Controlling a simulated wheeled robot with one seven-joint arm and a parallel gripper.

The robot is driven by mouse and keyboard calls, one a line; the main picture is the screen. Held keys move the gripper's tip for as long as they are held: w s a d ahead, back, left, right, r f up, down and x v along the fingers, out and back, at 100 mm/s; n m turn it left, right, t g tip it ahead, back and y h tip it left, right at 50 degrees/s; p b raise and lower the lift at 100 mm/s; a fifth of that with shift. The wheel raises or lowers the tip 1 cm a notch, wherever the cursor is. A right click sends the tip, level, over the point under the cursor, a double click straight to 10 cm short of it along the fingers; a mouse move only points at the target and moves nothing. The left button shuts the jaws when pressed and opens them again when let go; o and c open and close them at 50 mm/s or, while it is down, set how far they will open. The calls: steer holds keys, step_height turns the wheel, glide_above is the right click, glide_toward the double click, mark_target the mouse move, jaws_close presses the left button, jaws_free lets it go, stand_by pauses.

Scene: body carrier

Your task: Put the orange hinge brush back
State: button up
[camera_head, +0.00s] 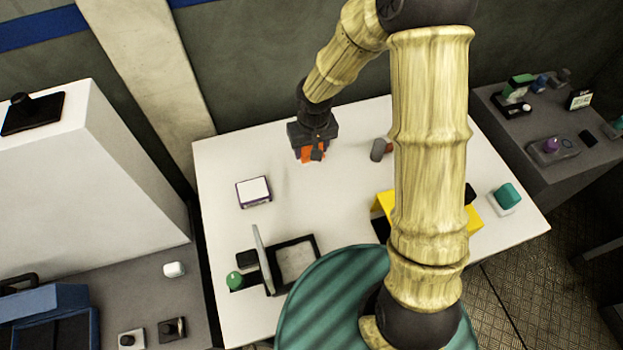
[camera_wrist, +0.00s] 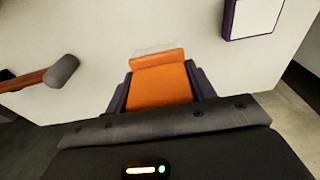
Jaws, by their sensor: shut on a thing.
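My gripper (camera_head: 316,153) is over the far middle part of the white table (camera_head: 330,195). It is shut on the orange hinge brush (camera_head: 306,155). In the wrist view the brush (camera_wrist: 160,85) is a flat orange block with a raised orange edge and a pale, see-through strip beyond it. The dark purple-grey fingers (camera_wrist: 160,92) press on its two sides. The gripper hides part of the brush in the head view. I cannot tell whether the brush touches the table.
A grey-headed, brown-handled tool (camera_head: 378,150) lies right of the gripper. A white-topped purple box (camera_head: 254,191) is to the left. A black-framed tray (camera_head: 313,246) with an upright panel, a green knob (camera_head: 234,280), a yellow stand (camera_head: 385,204) and a teal block (camera_head: 508,195) are nearer. My arm hides some table.

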steer(key=shift+f, duration=2.5)
steer(key=shift+f, duration=2.3)
steer(key=shift+f, duration=0.2)
steer(key=o, duration=1.6)
step_height(320, 180, up, 17)
steer(key=s, duration=0.1)
steer(key=shift+s+r+b, duration=0.2)
steer(key=shift+s+b, duration=0.15)
steer(key=shift+d, duration=0.1)
